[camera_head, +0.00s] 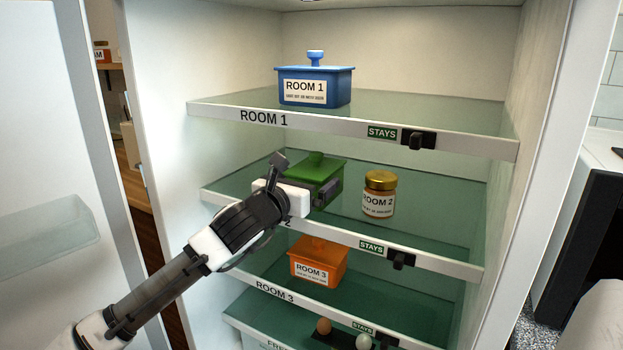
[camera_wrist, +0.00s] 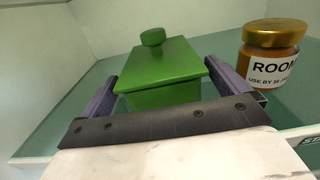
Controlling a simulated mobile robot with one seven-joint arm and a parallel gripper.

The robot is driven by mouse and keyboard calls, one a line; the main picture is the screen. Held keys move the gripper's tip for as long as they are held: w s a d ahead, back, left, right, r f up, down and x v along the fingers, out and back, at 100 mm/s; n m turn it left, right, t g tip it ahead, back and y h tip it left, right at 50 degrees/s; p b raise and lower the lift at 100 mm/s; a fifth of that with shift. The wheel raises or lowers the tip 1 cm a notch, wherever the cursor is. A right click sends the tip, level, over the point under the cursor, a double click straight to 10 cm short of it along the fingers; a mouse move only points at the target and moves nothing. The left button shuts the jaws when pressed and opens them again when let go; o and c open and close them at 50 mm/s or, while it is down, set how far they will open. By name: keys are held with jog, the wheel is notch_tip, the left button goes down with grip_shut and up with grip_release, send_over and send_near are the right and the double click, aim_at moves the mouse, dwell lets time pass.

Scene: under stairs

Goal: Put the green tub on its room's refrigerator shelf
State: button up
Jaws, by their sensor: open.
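The green tub (camera_head: 320,164), with a knobbed lid, stands upright on the middle refrigerator shelf (camera_head: 335,236). My gripper (camera_head: 308,182) is at the tub's front, partly hiding it. In the wrist view the tub (camera_wrist: 160,72) sits between the two open fingers of my gripper (camera_wrist: 162,84), one finger on each side. I cannot tell whether either finger touches it. No label shows on the tub's visible faces. My arm covers most of the middle shelf's room label; only a "2" shows.
A jar labelled ROOM 2 (camera_head: 379,196) stands right of the tub, near the right finger. A blue ROOM 1 tub (camera_head: 316,88) is on the top shelf (camera_head: 300,121). An orange ROOM 3 tub (camera_head: 318,262) is on the shelf below. The open door (camera_head: 50,150) is left.

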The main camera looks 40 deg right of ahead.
jog(key=b+v, duration=0.1)
jog(key=v, duration=0.7)
jog(key=shift+a, duration=0.35)
jog(key=shift+s, duration=0.15)
